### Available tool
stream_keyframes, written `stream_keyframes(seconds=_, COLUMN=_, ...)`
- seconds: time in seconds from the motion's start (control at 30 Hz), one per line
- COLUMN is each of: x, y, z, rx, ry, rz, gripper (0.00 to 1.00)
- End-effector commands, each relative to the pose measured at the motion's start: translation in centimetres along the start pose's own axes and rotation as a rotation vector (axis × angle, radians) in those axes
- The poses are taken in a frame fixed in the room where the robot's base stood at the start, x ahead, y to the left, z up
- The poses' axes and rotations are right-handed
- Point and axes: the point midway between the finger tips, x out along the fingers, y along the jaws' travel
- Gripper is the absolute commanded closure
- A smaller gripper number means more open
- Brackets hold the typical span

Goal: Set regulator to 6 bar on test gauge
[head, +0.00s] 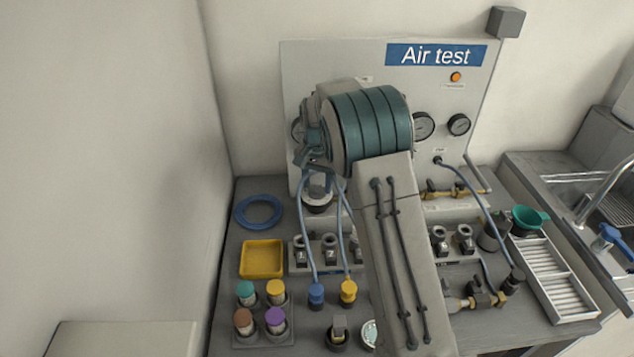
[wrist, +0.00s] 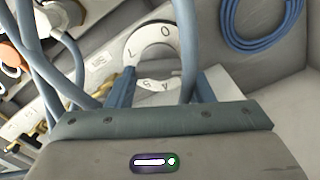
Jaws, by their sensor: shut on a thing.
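A white ring with dark digits (wrist: 167,37), which looks like the regulator's scale, lies just beyond my gripper in the wrist view. It also shows at the foot of the panel in the head view (head: 318,207). My gripper (wrist: 163,82) has a finger on each side below this ring and is shut on what seems to be the regulator knob; the contact is mostly hidden. In the head view my gripper (head: 312,168) is largely behind my arm. Two round gauges (head: 422,125) (head: 459,124) show on the panel, and another is partly covered. Their readings are too small to tell.
Blue hoses (head: 303,225) hang close to my gripper. A coiled blue hose (head: 259,212), a yellow tray (head: 263,259) and several capped jars (head: 246,293) stand on the left of the bench. A slatted white tray (head: 552,275) and a sink are at the right.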

Motion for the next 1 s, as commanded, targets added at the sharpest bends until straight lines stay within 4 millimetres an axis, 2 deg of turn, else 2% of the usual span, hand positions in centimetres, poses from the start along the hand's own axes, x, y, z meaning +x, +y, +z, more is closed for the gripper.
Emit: stream_keyframes(seconds=1.0, x=-0.29, y=0.08, z=0.05, rx=0.962, ry=0.002, rz=-0.003, gripper=0.76)
